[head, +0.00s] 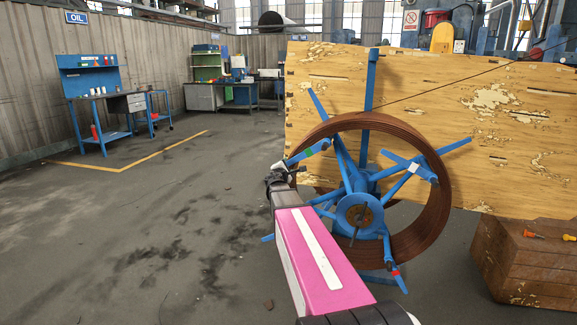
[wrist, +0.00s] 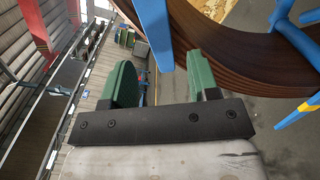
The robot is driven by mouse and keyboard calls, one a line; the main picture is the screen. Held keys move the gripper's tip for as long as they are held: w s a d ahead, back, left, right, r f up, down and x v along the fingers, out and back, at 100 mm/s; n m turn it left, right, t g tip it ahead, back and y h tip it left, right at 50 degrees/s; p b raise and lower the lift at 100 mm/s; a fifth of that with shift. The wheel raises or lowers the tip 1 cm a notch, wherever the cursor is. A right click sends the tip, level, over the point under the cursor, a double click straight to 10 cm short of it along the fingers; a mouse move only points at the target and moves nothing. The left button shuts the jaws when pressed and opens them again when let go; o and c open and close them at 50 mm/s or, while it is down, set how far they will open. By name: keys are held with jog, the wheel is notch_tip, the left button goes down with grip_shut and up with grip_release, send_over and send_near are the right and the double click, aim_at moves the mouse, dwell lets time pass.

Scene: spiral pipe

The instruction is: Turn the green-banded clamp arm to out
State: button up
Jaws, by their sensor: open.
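The green-banded clamp arm (head: 311,151) is a short blue arm with a green band, at the left side of the brown coil (head: 431,205) in the head view. My gripper (head: 284,172) is open beside its outer left end; the head view does not show clearly whether they touch. In the wrist view my gripper's green fingers (wrist: 161,85) stand apart. A blue bar (wrist: 155,30) shows beyond the fingertips, beside the coil (wrist: 215,40); its band is not visible there.
The blue reel hub (head: 360,213) carries other arms, including a white-banded clamp arm (head: 413,167) and a red-banded one (head: 396,273). A worn yellow panel (head: 450,120) stands behind. A wooden block (head: 525,265) is at right. The floor (head: 150,230) at left is open.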

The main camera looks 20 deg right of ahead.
jog(key=x, duration=0.4)
grip_shut()
notch_tip(320, 180, up, 14)
jog(key=m, duration=0.8)
send_over(289, 163)
jog(key=a, duration=0.3)
jog(key=s+d+r+m, duration=0.2)
jog(key=d+r+m, duration=0.2)
jog(key=r, duration=0.3)
jog(key=s+d+r+m, duration=0.3)
jog(key=d+r+m, duration=0.1)
jog(key=r+m, duration=0.2)
jog(key=shift+r+m, duration=0.4)
grip_release()
jog(key=shift+s, duration=0.1)
